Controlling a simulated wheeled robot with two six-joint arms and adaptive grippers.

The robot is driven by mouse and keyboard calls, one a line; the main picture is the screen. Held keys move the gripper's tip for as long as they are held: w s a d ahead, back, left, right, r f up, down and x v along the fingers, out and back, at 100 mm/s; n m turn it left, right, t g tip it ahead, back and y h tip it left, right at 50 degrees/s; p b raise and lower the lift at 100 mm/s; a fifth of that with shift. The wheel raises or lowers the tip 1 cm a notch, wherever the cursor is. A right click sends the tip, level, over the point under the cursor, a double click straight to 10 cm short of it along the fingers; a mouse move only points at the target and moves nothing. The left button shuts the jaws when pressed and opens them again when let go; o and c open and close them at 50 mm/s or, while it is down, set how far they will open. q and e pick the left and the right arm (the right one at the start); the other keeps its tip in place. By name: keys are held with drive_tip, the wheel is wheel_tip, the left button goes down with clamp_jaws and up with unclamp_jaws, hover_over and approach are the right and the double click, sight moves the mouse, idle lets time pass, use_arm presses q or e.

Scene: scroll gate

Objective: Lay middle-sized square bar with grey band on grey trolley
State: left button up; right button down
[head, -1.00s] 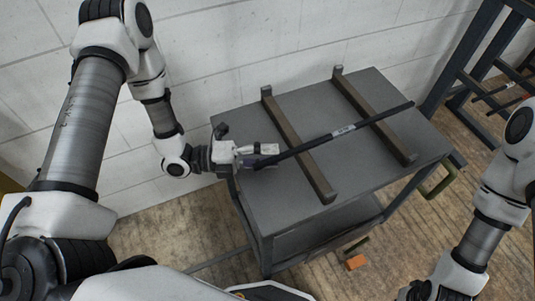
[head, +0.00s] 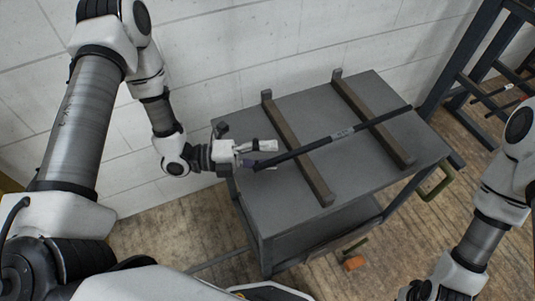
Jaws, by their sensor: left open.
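The dark square bar (head: 300,150) with a grey band (head: 342,134) lies across the two brown bearers on the grey trolley (head: 260,220). Its left end sits near my left gripper (head: 260,155), and its right end reaches the trolley's far right side. My left gripper is open, with its fingers around or beside the bar's left end; I cannot tell whether they touch it. My right arm comes in at the right edge, but its gripper is not in view.
The two brown bearers (head: 305,160) (head: 378,124) have upright stops at their far ends. A dark rack (head: 468,80) with more bars stands at the right. An orange block (head: 353,263) lies on the wooden floor. A white block wall runs behind the trolley.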

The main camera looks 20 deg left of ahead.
use_arm(q)
wheel_tip(320, 180, up, 8)
drive_tip(key=p, duration=0.5)
drive_tip(key=shift+r, duration=0.15)
idle(0.4)
